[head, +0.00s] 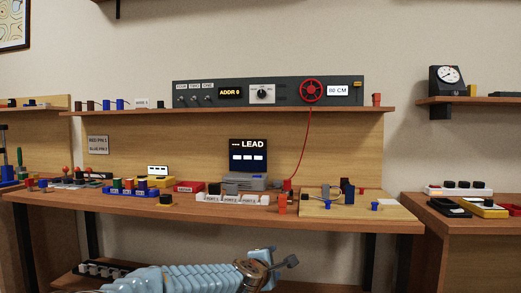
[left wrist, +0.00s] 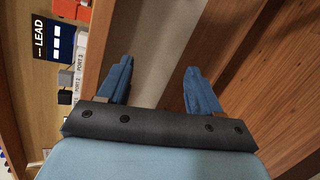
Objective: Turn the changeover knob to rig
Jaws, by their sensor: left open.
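A dark round knob (head: 262,94) sits on a white plate in the middle of the grey panel (head: 273,101) on the upper shelf. Its small labels are too small to read, so I cannot tell which position it points to. My left gripper (head: 281,267) is low in the head view, below the front edge of the workbench and well apart from the knob. In the left wrist view its two blue fingers (left wrist: 159,70) are spread with nothing between them. My right gripper is not in view.
The panel also carries several toggle switches (head: 195,100), an "ADDR 9" display (head: 230,93) and a red wheel (head: 311,91) with a red cord. The workbench (head: 160,205) below holds a LEAD screen (head: 248,155), port blocks (head: 232,199) and other small parts. Its front edge lies above my left gripper.

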